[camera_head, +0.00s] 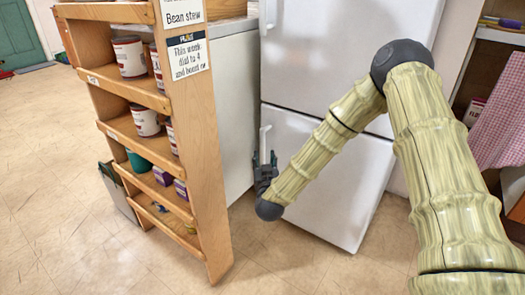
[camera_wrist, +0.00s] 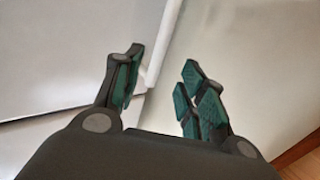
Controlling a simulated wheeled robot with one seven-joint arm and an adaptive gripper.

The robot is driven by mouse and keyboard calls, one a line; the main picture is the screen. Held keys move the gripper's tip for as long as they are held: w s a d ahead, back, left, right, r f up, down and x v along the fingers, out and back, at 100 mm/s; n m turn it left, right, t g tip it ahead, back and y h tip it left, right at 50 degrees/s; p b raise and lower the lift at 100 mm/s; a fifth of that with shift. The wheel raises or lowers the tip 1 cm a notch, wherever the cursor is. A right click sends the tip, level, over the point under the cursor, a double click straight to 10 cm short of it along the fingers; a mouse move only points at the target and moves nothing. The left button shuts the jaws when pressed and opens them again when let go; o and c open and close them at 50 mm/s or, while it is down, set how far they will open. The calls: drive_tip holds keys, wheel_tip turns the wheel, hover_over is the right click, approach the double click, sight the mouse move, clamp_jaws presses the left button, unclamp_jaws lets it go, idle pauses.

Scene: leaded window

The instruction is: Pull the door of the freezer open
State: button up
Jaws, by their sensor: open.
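A white two-door fridge-freezer stands in the middle of the head view. Its lower door (camera_head: 335,190) looks closed and has a white vertical handle (camera_head: 264,138) at its left edge. My gripper (camera_head: 265,157) is low at that left edge, by the handle's lower end, pointing up in the picture. In the wrist view, my gripper (camera_wrist: 160,75) is open, with its dark green-padded fingers apart. The white handle (camera_wrist: 161,45) runs between them, closer to the left finger. I cannot tell whether it touches that finger. My forearm hides part of the doors.
A wooden shelf (camera_head: 210,170) with cans stands left of the door. A white cabinet side (camera_head: 232,110) is close behind it. A checked cloth (camera_head: 500,125) hangs at the right. Bare tiled floor (camera_head: 290,265) lies in front.

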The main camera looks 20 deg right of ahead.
sight(263, 146)
drive_tip(key=b+x, duration=0.4)
drive_tip(key=x, duration=0.5)
drive_tip(key=shift+d+f, duration=0.1)
drive_tip(key=shift+f, duration=0.05)
drive_tip(key=shift+x, duration=0.8)
clamp_jaws()
